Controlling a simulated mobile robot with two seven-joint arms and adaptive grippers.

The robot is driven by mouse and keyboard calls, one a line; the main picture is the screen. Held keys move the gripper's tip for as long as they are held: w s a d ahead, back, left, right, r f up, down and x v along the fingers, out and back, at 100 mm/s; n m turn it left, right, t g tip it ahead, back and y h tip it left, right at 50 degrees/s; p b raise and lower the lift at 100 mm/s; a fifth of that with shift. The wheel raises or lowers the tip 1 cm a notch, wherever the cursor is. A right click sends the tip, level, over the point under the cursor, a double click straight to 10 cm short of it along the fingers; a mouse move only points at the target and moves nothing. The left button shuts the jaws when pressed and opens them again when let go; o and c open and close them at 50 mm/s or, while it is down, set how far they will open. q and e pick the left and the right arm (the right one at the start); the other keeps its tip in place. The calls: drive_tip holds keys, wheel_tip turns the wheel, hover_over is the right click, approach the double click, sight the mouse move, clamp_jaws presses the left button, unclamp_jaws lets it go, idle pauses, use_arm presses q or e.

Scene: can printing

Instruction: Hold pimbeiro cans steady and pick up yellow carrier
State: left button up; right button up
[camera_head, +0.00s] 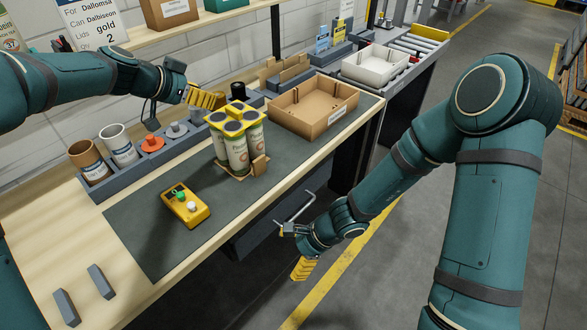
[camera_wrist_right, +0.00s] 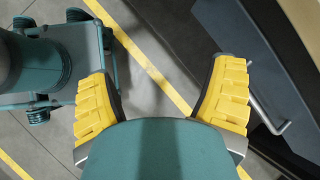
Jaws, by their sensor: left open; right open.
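The pimbeiro cans (camera_head: 238,153), white with green print, stand upright in a tight group on a small tan holder (camera_head: 259,166) on the dark mat. The yellow carrier (camera_head: 236,113) sits over their tops. My left gripper (camera_head: 207,98) is open just behind and left of the carrier; its yellow fingers look close to it, but I cannot tell whether they touch. My right gripper (camera_head: 303,268) is open, pointing down beyond the table's front edge, well away from the cans. In the right wrist view its two yellow fingers (camera_wrist_right: 163,75) stand wide apart with only floor between them.
A yellow control box (camera_head: 184,207) with buttons lies on the mat in front of the cans. An open cardboard box (camera_head: 312,119) stands to their right. A grey rack (camera_head: 135,160) with cups and lids runs along the back. A metal handle (camera_head: 297,208) sticks out below the table edge.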

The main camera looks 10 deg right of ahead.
drive_tip(key=w+r+m+t+y, duration=0.2)
drive_tip(key=w+r+m+t, duration=0.3)
drive_tip(key=w+r+m, duration=0.3)
drive_tip(key=m+t+h, duration=0.1)
drive_tip(key=m+t, duration=0.3)
drive_tip(key=t, duration=0.1)
approach(260, 161)
drive_tip(key=x, duration=1)
drive_tip(key=shift+w+a+f, duration=0.15)
